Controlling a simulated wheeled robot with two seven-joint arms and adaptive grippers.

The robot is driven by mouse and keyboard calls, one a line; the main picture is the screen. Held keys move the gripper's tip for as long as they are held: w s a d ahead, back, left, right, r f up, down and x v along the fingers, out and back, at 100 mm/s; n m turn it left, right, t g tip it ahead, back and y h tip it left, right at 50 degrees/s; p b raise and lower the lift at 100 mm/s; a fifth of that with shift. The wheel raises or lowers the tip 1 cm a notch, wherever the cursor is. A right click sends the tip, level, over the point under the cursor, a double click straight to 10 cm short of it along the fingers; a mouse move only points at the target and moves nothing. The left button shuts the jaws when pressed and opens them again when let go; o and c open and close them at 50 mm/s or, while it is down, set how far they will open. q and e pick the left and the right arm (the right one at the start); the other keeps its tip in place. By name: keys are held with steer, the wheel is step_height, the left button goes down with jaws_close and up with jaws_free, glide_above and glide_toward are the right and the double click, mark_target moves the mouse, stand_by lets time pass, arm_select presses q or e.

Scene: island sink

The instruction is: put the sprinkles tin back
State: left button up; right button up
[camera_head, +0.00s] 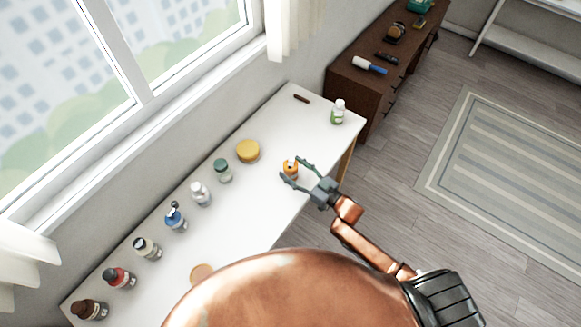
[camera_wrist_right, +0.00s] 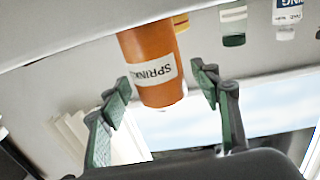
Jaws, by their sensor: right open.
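The sprinkles tin (camera_head: 291,167) is a small orange tin standing on the white table near its front edge. In the right wrist view the tin (camera_wrist_right: 150,52) shows a white label with part of the word "SPRINKLES", upside down in the picture. My right gripper (camera_head: 290,168) is open, with its fingers reaching to either side of the tin. In the right wrist view its green-padded fingers (camera_wrist_right: 164,80) are spread, with visible gaps to the tin. My left gripper is not in view.
A row of bottles, including a green-capped jar (camera_head: 223,171) and a blue pump bottle (camera_head: 175,217), lines the window side, ending at a yellow round container (camera_head: 247,151). A green-labelled bottle (camera_head: 338,113) stands at the far end. The table's middle (camera_head: 245,205) is clear.

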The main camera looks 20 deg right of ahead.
steer(key=v, duration=1)
steer(key=shift+s+d, duration=0.15)
steer(key=shift+s, duration=0.1)
